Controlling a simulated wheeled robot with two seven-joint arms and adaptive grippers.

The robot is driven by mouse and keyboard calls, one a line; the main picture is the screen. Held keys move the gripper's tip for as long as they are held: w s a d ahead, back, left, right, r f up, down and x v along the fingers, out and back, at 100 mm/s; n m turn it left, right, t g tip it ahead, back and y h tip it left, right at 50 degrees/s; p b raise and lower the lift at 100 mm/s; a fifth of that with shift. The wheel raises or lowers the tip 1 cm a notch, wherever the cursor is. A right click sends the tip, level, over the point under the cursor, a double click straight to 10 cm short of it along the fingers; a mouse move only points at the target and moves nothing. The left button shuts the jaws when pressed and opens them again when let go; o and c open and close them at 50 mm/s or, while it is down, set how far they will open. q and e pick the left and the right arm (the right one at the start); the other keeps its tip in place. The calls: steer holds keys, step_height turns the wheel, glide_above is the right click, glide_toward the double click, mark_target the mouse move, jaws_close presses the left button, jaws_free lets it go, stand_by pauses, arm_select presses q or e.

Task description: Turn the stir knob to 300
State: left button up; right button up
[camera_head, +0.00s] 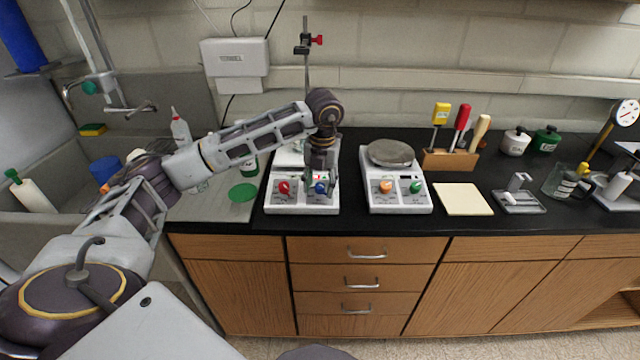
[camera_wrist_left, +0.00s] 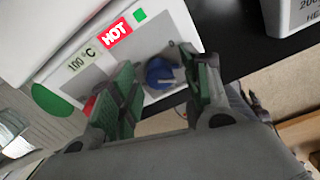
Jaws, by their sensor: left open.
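The hot-plate stirrer (camera_head: 270,208) stands on the black counter, with a red knob (camera_head: 284,187) at the left of its front panel and a blue knob (camera_head: 320,188) at the right. In the left wrist view, the blue knob (camera_wrist_left: 160,72) has a pale pointer mark, and the panel shows a "100 °C" label and a red "HOT" sign (camera_wrist_left: 115,33). The red knob (camera_wrist_left: 90,105) is mostly hidden behind a finger. My left gripper (camera_wrist_left: 166,76) is open, its green-padded fingers on either side of the blue knob with gaps. I cannot read its setting. My right gripper is not in view.
A second stirrer (camera_head: 400,205) with orange and green knobs stands just to the right. A tool block (camera_head: 450,160), a pale pad (camera_head: 463,199) and glassware are farther right. A green disc (camera_head: 243,193) and the sink lie left. The counter's front strip is clear.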

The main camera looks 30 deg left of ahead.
mark_target(321, 188)
arm_select(q)
step_height(321, 188, up, 12)
steer(key=shift+s+d, duration=0.25)
steer(key=shift+d, duration=0.15)
stand_by(0.7)
steer(key=shift+f, duration=0.1)
stand_by(0.7)
